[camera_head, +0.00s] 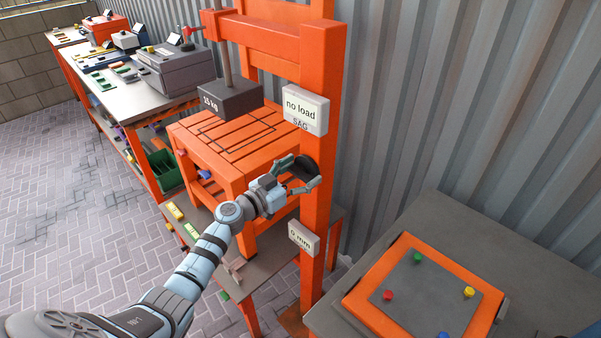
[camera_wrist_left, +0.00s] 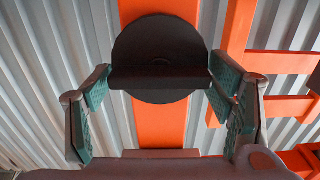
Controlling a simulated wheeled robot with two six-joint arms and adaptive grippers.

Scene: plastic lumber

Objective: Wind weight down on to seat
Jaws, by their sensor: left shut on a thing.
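My right gripper is not in view.
A lower display (camera_head: 304,238) on the post seems to read "0 mm". A grey table (camera_head: 455,232) at right bears an orange-edged panel (camera_head: 399,262) with coloured knobs. A long bench with grey boxes (camera_head: 176,68) runs back left. Corrugated wall stands behind; the paved floor at left is open.

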